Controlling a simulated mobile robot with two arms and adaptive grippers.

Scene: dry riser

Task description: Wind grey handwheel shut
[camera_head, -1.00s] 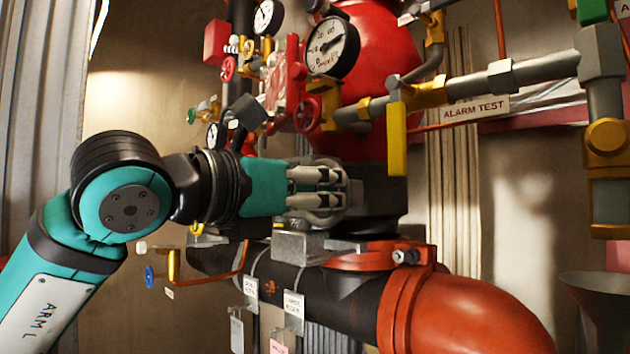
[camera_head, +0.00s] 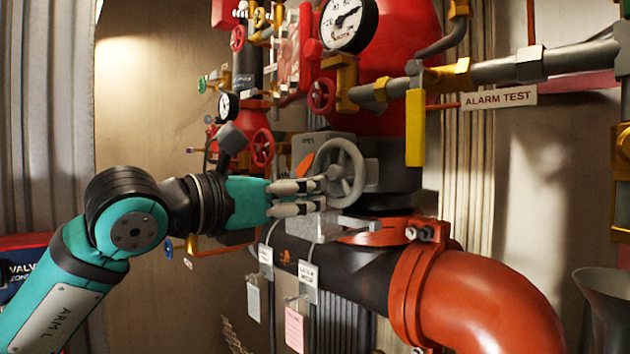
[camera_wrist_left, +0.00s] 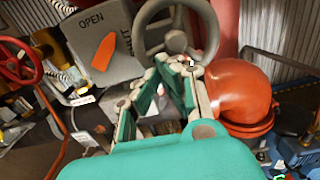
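The grey handwheel (camera_head: 357,165) is a spoked ring on the front of a grey box, right of my left gripper (camera_head: 324,193). It also shows at the top of the left wrist view (camera_wrist_left: 207,22). The gripper's two fingers reach the wheel's lower left rim, one above the other with a narrow gap between. In the left wrist view the fingertips (camera_wrist_left: 178,66) lean together at the lower rim; whether they clasp it is unclear. An orange pointer (camera_wrist_left: 103,53) on the box lies between the words OPEN and SHUT. My right gripper is out of view.
A red pipe elbow (camera_head: 470,290) bends below and right of the wheel. A yellow lever (camera_head: 415,128) hangs above right, by the alarm test pipe. Red handwheels (camera_head: 263,147) and gauges (camera_head: 348,22) crowd above. Tags (camera_head: 294,328) hang below the dark pipe.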

